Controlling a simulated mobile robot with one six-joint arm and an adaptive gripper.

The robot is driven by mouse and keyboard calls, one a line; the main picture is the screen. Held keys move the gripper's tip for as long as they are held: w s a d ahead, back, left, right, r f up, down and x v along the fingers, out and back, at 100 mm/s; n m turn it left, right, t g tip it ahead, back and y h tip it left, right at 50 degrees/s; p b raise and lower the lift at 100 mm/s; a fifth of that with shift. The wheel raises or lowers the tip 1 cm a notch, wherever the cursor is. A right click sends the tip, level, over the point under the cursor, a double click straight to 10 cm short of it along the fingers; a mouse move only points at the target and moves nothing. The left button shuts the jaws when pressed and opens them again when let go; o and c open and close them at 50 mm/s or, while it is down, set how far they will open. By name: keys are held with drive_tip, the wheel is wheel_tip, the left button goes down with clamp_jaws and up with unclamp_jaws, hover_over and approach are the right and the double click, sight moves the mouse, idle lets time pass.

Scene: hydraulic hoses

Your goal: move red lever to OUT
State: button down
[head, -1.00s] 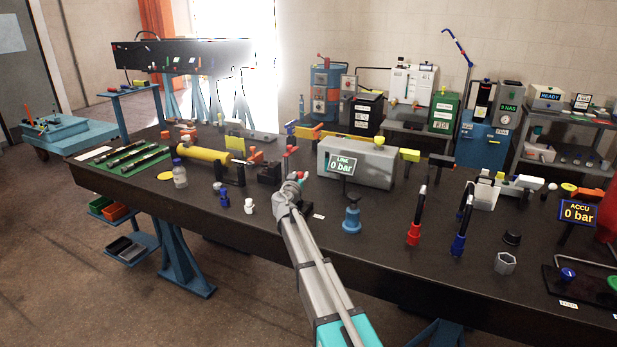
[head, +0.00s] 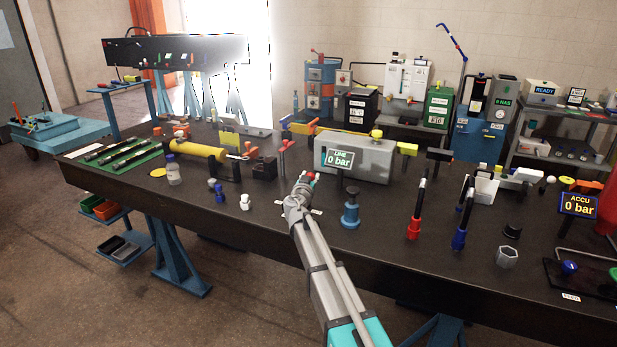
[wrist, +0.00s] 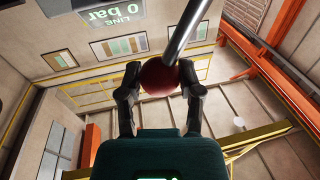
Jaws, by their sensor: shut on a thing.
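My gripper (head: 308,179) is over the bench, just left of the LINE display (head: 338,159), which reads 0 bar. In the wrist view, the dark red ball knob (wrist: 158,77) of the red lever sits between the two fingers of my gripper (wrist: 159,85), which is shut on it. A bright metal rod (wrist: 187,32) runs from the knob to the upper right. In the head view only a little red shows at the gripper; the lever's base is hidden by my arm. I cannot read an OUT mark.
A blue fitting (head: 350,208) stands close right of my arm. The grey LINE box (head: 372,162) is behind. Small white labels lie near my arm.

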drive_tip(key=shift+c, duration=1.5)
unclamp_jaws()
drive_tip(key=shift+s, duration=0.1)
drive_tip(key=shift+o, duration=0.2)
drive_tip(key=shift+s, duration=0.1)
